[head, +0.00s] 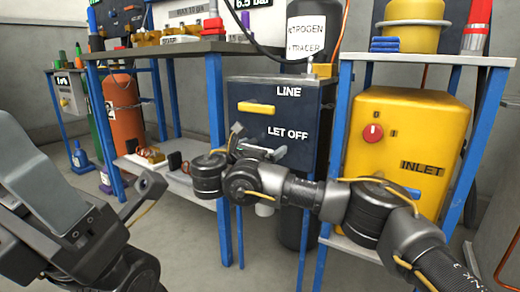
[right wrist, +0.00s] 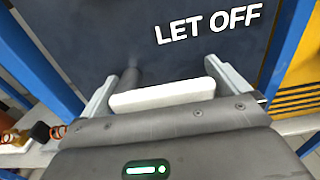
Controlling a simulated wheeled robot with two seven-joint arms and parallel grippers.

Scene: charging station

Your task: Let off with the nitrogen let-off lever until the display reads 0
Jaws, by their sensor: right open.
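The dark panel box (head: 312,100) is marked LINE and LET OFF and carries a yellow handle (head: 256,107) beside LINE. My right gripper (head: 257,143) is in front of the LET OFF marking and covers the place beside it. In the right wrist view a white lever bar (right wrist: 162,95) lies between the two open fingers (right wrist: 165,92), below the LET OFF letters; I cannot tell if they touch it. The display (head: 253,4) at the top edge reads 6.5 bar and is partly cut off. My left gripper (head: 118,215) is at the lower left, away from the panel.
A yellow INLET unit (head: 405,130) with a red knob stands right of the panel. A NITROGEN + TRACER cylinder (head: 306,38) stands behind the panel. A blue-legged bench (head: 160,50) and an orange cylinder (head: 124,105) are at left. The floor in front is clear.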

